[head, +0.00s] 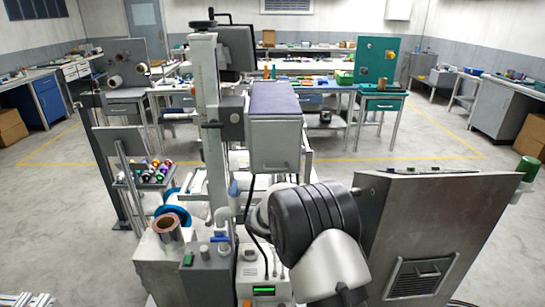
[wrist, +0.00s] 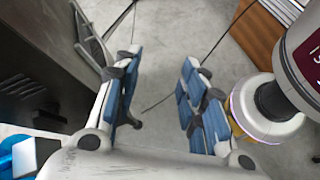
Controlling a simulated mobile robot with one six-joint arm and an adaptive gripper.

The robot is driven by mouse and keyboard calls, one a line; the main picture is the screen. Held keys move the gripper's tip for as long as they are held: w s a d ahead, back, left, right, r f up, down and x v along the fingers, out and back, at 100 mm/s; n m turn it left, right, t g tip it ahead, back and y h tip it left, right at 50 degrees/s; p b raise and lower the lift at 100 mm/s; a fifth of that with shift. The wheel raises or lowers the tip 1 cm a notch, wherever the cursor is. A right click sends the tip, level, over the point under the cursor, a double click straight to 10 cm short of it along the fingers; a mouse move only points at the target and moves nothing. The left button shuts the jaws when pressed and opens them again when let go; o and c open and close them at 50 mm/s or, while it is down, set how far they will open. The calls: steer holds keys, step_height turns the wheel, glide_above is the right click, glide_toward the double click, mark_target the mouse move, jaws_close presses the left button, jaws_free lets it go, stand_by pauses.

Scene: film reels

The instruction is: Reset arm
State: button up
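My gripper (wrist: 162,80) shows in the wrist view with its two blue-padded fingers apart. Nothing is between them, only grey floor and a thin dark cable beyond. In the head view my arm (head: 315,225) is folded in the foreground, and the gripper itself cannot be seen there. A grey metal panel (head: 440,230) with a vent stands just right of the arm.
A copper-coloured roll (head: 167,228) and a blue reel (head: 172,214) sit left of the arm. A tray of coloured spools (head: 154,182) stands behind them. A green board (head: 376,62) with reels stands at the back. Open floor (head: 400,140) lies inside a yellow line.

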steer(key=s+r+m+y, duration=0.3)
steer(key=s+r+y, duration=0.15)
steer(key=r, duration=0.55)
steer(key=s+a+r+m+t+y, duration=0.1)
steer(key=s+r+m+t+y, duration=0.2)
steer(key=s, duration=0.7)
steer(key=s+a+r+m+t+y, duration=0.2)
steer(key=s+r+m+t+y, duration=0.1)
steer(key=s, duration=0.8)
step_height(320, 180, up, 3)
steer(key=shift+a+f+m+t, duration=0.2)
steer(key=shift+m+t, duration=0.7)
